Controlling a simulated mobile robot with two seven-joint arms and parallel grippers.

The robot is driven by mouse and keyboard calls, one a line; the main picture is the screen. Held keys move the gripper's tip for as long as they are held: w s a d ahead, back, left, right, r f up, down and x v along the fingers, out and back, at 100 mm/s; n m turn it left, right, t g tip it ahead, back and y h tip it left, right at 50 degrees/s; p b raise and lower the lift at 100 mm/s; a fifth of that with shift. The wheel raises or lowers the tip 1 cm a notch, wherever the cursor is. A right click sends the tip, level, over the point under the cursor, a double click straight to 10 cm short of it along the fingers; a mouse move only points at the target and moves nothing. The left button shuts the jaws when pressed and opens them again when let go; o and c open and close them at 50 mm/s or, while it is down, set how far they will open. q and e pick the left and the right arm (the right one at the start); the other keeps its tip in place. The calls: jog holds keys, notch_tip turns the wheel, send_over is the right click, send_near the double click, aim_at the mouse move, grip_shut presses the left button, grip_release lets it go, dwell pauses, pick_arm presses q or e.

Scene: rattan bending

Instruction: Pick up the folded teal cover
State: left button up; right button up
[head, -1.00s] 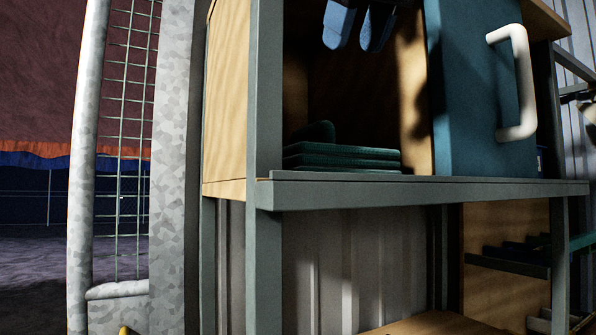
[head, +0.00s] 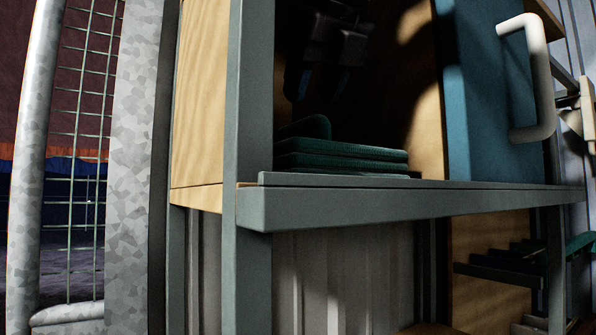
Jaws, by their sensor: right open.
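The folded teal cover (head: 340,157) lies on the cabinet shelf, in the lower left of the open compartment. It is a flat stack of layers with a rounded raised part at its left end. My right gripper (head: 314,82) is in the dark upper part of the compartment, above the cover and apart from it. Its two fingers point down with a gap between them, and nothing shows between them. Deep shadow hides much of the gripper's outline. My left gripper is not in view.
A grey shelf edge (head: 400,202) runs in front of the cover. A grey upright post (head: 250,90) stands at the left of the opening. A blue door (head: 490,100) with a white handle (head: 541,80) is at the right. Wire mesh fencing (head: 85,150) is at far left.

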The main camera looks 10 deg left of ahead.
jog(key=shift+p+x, duration=0.3)
jog(key=shift+x, duration=2.35)
jog(key=shift+s+f, duration=0.1)
jog(key=shift+s, duration=0.1)
grip_shut()
